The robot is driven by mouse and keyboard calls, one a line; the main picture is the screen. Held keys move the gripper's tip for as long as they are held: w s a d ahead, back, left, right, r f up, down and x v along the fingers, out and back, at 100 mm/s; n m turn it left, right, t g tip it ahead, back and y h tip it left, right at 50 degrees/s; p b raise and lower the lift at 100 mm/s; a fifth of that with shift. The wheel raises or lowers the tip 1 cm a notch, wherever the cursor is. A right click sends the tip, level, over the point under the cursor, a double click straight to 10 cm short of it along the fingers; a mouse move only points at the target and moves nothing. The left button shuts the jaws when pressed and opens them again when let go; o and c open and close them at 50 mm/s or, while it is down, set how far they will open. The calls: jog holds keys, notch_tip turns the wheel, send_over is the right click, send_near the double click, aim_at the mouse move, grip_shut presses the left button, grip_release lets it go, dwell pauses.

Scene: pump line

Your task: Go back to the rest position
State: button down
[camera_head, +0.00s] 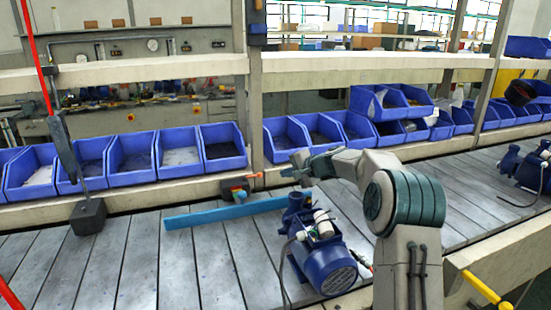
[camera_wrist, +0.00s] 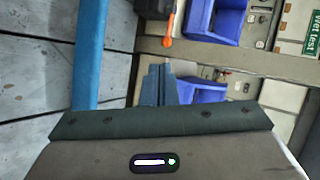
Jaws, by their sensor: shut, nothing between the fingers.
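My gripper (camera_head: 289,172) is at the end of my bent grey arm, in the middle of the head view. It is raised above the slatted line, near the row of blue bins. In the wrist view my gripper (camera_wrist: 158,84) shows its two fingers close together, with nothing visible held between them. A blue motor pump (camera_head: 325,262) stands on the slats below my arm. A long flat blue bar (camera_head: 222,213) lies on the slats left of the pump, clear of the fingers. The bar also shows at the left of the wrist view (camera_wrist: 88,60).
Several blue bins (camera_head: 182,152) line the shelf behind the slats. Another pump (camera_head: 528,170) stands at the right. Slats at the left are bare.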

jog(key=s+r+n+g+h+p, duration=0.2)
jog(key=s+r+n+p, duration=0.15)
jog(key=s, duration=0.75)
jog(key=s+r+n+g+h+p, duration=0.2)
jog(key=s+r, duration=0.3)
jog(key=s, duration=0.7)
jog(key=s+d+n+g+h+p, duration=0.1)
jog(key=s+d+h+p, duration=0.1)
jog(key=s, duration=1.1)
jog(key=s+d+f+n+h+p, duration=0.1)
jog(key=s+d, duration=0.4)
jog(key=s, duration=0.9)
jog(key=shift+d+f+n+g+h+p, duration=0.2)
jog(key=shift+n+g+h+p, duration=0.25)
jog(key=shift+h+p, duration=0.35)
